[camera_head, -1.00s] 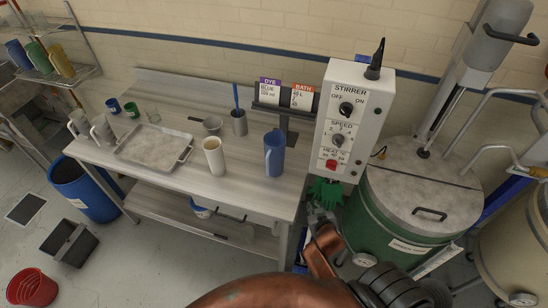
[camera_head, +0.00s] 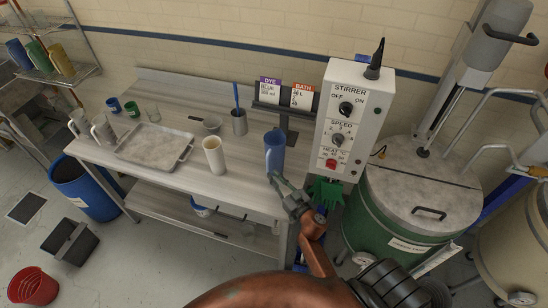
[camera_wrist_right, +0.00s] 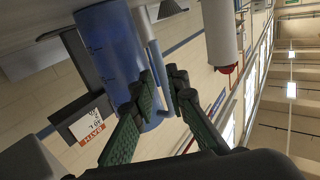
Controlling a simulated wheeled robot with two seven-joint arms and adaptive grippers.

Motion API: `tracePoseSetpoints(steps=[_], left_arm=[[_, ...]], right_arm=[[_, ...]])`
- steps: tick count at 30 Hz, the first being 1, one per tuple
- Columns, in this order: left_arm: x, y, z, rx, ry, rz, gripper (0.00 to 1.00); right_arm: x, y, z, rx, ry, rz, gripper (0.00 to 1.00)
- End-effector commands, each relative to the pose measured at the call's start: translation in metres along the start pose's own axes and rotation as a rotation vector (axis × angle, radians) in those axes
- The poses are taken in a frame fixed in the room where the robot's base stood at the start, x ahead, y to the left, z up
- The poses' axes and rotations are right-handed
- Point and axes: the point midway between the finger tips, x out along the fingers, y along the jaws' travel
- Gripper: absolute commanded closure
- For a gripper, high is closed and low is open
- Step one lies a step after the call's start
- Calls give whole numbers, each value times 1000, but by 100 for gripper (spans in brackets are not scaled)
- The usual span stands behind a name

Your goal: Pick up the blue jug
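The blue jug (camera_head: 274,152) stands upright near the right end of the workbench (camera_head: 245,188). It fills the upper left of the right wrist view (camera_wrist_right: 108,45), with its handle (camera_wrist_right: 158,85) running beside its body. My right gripper (camera_head: 274,180) is at the near side of the jug, by its lower part. In the right wrist view its green-padded fingers (camera_wrist_right: 162,80) are apart, with the handle between or just beyond their tips. Contact with the handle cannot be told. My left gripper is not in view.
A white cup (camera_head: 214,157) stands left of the jug.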

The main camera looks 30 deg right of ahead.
Motion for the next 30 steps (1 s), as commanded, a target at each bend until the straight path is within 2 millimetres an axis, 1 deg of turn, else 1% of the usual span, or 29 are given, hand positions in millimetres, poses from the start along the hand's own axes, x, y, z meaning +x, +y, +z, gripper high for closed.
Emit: tracePoseSetpoints(steps=[4, 9, 12, 15, 21, 27, 30], left_arm=[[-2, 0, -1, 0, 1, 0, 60], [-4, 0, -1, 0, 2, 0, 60], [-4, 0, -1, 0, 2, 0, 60], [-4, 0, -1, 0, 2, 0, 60], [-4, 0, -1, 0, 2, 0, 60], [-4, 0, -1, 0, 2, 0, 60], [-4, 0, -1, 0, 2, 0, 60]], right_arm=[[17, 0, -1, 0, 1, 2, 86], [43, -2, -1, 0, 2, 1, 86], [52, -1, 0, -1, 1, 2, 86], [55, -1, 1, 0, -1, 2, 86], [55, -1, 1, -1, -1, 2, 87], [55, -1, 1, -1, -1, 2, 100], [55, -1, 1, -1, -1, 2, 100]])
